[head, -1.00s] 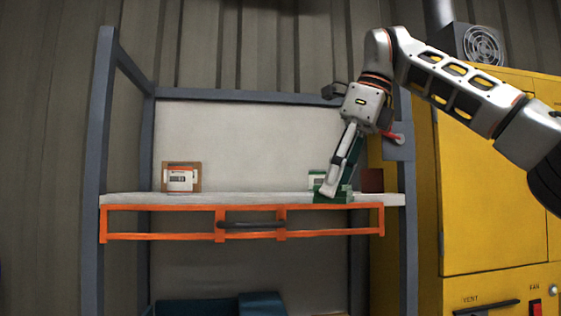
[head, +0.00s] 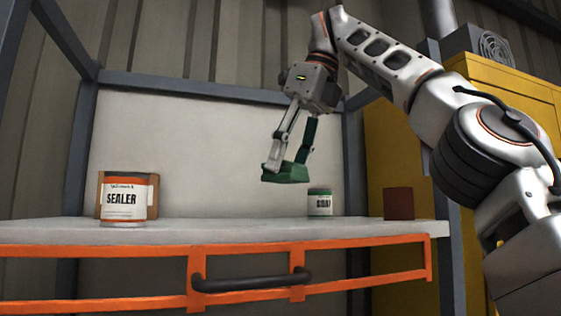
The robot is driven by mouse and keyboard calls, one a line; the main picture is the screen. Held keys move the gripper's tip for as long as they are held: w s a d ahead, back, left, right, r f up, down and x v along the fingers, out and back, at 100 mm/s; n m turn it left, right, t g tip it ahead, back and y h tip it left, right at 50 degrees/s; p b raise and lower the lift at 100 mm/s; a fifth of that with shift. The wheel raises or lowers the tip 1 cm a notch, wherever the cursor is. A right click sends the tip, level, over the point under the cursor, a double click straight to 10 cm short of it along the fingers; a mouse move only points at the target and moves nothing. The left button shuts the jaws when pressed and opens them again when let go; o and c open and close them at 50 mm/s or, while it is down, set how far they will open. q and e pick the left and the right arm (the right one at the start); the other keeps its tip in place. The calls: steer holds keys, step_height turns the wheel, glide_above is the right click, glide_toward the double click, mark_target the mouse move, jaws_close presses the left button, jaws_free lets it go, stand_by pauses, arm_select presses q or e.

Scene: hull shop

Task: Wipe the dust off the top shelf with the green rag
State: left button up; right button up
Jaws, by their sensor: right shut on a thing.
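The top shelf (head: 230,232) is a pale board with an orange frame along its front edge. My right gripper (head: 289,165) is shut on the green rag (head: 287,174), which is folded into a block. The rag is held in the air above the shelf, apart from it, right of the middle. The shelf's surface is seen nearly edge-on, so I cannot tell whether dust lies on it. My left gripper is not in view.
A white and orange sealer can (head: 124,202) stands at the shelf's left, before a brown box (head: 101,190). A green and white can (head: 320,202) and a dark red block (head: 398,203) stand at the right. A dark handle (head: 252,282) crosses the orange frame. A yellow cabinet (head: 397,150) is at right.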

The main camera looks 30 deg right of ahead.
mark_target(294, 181)
steer(key=shift+s+d+f, duration=0.1)
steer(key=shift+s+f, duration=0.1)
steer(key=shift+f, duration=2.6)
steer(key=shift+f+b, duration=0.6)
steer(key=shift+f, duration=0.4)
steer(key=shift+w+a+r+p, duration=0.1)
steer(key=shift+w+a+p, duration=0.1)
steer(key=shift+a, duration=0.4)
steer(key=shift+w+a+f+p, duration=0.1)
steer(key=shift+a+p, duration=0.1)
steer(key=shift+a, duration=0.4)
steer(key=shift+w+a+r+p, duration=0.1)
steer(key=shift+w+a+p, duration=0.1)
steer(key=shift+a, duration=0.4)
steer(key=shift+w+a+f, duration=0.15)
steer(key=shift+w+a, duration=0.05)
steer(key=shift+a, duration=1)
steer(key=shift+w+a+f, duration=0.1)
steer(key=shift+w+a, duration=0.1)
steer(key=shift+a, duration=0.95)
steer(key=shift+w+a+r, duration=0.1)
steer(key=shift+w+a, duration=0.15)
steer(key=shift+a, duration=0.6)
steer(key=shift+w+a+r, duration=0.1)
steer(key=shift+w+a, duration=0.1)
steer(key=shift+a, duration=0.65)
steer(key=shift+d, duration=0.1)
